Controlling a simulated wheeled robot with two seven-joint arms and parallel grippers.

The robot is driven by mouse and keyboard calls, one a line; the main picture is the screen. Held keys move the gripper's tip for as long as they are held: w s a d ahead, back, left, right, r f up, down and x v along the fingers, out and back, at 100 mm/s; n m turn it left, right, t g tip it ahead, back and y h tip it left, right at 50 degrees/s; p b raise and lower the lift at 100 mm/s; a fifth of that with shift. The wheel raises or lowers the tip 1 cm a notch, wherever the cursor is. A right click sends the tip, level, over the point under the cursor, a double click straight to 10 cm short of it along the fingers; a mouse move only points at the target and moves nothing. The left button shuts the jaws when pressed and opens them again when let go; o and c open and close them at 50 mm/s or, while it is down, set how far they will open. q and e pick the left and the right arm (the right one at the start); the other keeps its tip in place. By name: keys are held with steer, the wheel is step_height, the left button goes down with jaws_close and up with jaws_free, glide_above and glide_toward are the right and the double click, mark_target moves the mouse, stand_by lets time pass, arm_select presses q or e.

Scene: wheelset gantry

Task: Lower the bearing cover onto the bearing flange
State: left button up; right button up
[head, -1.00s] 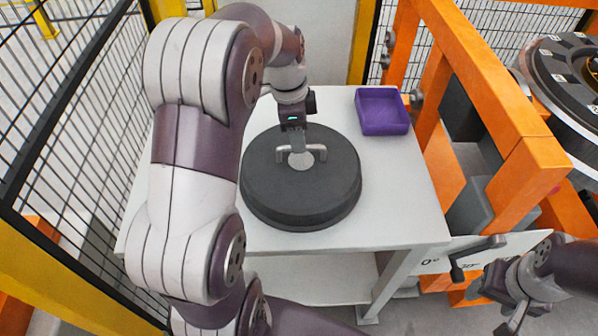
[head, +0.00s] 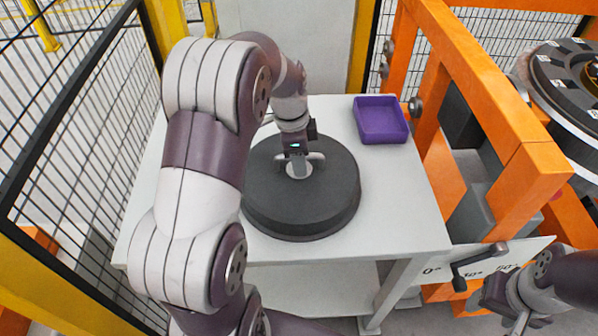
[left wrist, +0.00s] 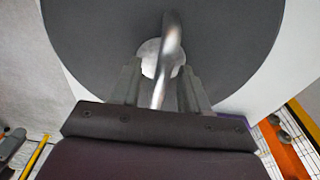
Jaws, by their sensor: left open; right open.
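The bearing cover (head: 300,205) is a dark grey round disc with a metal bar handle, lying flat on the white table (head: 405,215). My left gripper (head: 298,170) is over the middle of the cover at its handle. In the left wrist view the handle (left wrist: 172,40) runs between the two fingers of the left gripper (left wrist: 160,85), which are apart, with a gap on each side. My right gripper (head: 520,318) is at the lower right, in front of the gantry and away from the cover. The bearing flange may be on the round part (head: 570,85) at the right edge; I cannot tell.
A purple tray (head: 380,122) stands at the table's back right. An orange gantry frame (head: 450,90) rises right of the table, with a crank handle (head: 475,262) and angle-marked plate in front. A black mesh fence (head: 75,100) with yellow posts borders the left.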

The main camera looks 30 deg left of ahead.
arm_select(q)
jaws_close()
stand_by(1.4)
